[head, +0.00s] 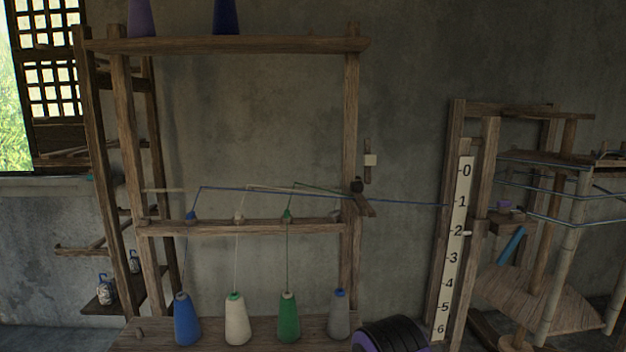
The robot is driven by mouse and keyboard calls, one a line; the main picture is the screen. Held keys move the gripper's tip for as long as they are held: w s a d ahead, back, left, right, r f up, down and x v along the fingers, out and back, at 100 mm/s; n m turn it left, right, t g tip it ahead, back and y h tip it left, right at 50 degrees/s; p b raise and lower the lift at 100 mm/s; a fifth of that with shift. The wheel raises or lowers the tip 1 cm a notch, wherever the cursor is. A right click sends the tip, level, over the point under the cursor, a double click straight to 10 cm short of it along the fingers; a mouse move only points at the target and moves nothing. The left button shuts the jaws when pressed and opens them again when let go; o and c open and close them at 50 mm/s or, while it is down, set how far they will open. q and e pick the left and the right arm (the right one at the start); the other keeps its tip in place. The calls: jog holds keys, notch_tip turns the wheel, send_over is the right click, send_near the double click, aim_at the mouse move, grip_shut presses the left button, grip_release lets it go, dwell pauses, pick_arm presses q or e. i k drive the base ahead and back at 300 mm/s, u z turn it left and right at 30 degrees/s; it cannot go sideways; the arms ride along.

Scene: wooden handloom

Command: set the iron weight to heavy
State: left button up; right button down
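I cannot tell for sure which thing is the iron weight. A small dark piece (357,185) sits on the right post of the yarn frame, where the threads meet. Above it, a pale block (370,160) sits partway along a short upright wooden strip. Two small grey pieces with blue tops, one lower (105,289) and one higher (133,262), stand on the shelves at left. No marking for heavy or light is readable.
The wooden yarn frame (240,45) holds blue, cream, green and grey cones at its base. Threads run right from it. A scale board (461,260) numbered 0 to 6 has a pale marker (467,233) near 2. A warping reel (575,250) stands at right.

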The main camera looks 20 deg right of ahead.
aim_at(356, 186)
jog(key=z, duration=0.25)
jog(key=i, duration=0.8)
jog(key=z, duration=0.55)
